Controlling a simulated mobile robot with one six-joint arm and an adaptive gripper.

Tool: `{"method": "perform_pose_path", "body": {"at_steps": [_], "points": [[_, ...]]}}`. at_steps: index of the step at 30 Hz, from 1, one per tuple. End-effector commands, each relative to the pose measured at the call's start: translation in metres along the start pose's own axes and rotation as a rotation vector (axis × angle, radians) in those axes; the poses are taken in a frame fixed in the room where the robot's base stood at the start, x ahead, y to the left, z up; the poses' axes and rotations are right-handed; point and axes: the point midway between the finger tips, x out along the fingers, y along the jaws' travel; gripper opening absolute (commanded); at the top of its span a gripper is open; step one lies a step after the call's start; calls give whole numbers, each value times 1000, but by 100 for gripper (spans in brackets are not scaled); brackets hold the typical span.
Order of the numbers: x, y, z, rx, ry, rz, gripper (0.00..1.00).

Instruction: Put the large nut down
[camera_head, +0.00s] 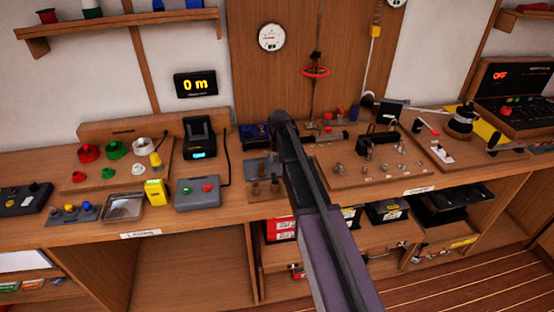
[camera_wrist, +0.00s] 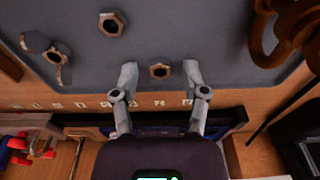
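In the wrist view, my gripper (camera_wrist: 160,78) is open, its two fingers wide apart. A smaller hex nut (camera_wrist: 153,72) lies on a grey plate (camera_wrist: 200,40) between the fingertips, with clear gaps on both sides. A larger hex nut (camera_wrist: 112,14) lies on the plate beyond the left finger, apart from it. Farther left is a nut with wing-like tabs (camera_wrist: 36,41). Nothing is held. In the head view, the grey plate (camera_head: 258,165) is on the bench left of my arm, which hides part of it and my fingers.
A brown looped object (camera_wrist: 262,35) stands at the plate's right in the wrist view. In the head view, a grey box with buttons (camera_head: 198,198) and a black device with a lit screen (camera_head: 200,130) are left of the plate. A wooden board (camera_head: 340,165) with small fittings is right.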

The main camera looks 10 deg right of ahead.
Motion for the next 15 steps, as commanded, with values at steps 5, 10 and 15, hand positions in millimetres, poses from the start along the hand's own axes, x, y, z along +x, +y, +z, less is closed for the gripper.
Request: {"method": "perform_pose_path", "body": {"at_steps": [5,10,15], "points": [[0,0,0,0,0,0,60],[-1,0,0,0,0,0,60],[-6,0,0,0,0,0,60]]}}
